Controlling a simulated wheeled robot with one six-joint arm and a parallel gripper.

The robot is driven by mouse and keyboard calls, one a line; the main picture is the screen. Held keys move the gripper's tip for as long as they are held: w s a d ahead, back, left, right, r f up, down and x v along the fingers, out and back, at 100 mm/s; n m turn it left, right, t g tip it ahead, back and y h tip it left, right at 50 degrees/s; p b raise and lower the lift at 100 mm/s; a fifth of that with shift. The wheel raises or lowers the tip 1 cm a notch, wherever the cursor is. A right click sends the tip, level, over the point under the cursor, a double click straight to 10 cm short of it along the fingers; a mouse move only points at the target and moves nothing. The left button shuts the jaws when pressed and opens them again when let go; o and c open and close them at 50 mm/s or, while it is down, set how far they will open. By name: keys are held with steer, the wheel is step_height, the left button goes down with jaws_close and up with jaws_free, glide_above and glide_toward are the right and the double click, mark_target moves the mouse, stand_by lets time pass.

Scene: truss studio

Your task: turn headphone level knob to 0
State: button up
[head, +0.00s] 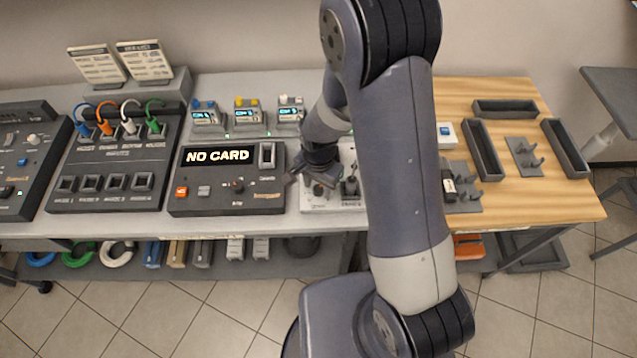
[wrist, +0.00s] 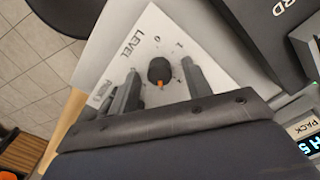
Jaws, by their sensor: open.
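The headphone level knob (wrist: 159,70) is a small dark round knob on a white panel (wrist: 215,55) printed LEVEL and PHONES in the wrist view. Its orange pointer mark faces the bottom of the wrist picture, towards my gripper's body. Small printed marks sit around the knob, and one on its far side looks like a 0. My gripper (wrist: 158,75) is open, with one finger to each side of the knob in the picture. I cannot tell if either finger touches it. In the head view my gripper (head: 309,178) is low over the white unit (head: 337,207) and partly hides its knobs.
The black NO CARD box (head: 220,205) stands just left of the white unit. Several small display modules (head: 247,115) stand behind. A dark holder (head: 460,190) and trays (head: 482,150) lie on the wooden top at right. My arm hides part of the bench.

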steer(key=c, duration=1)
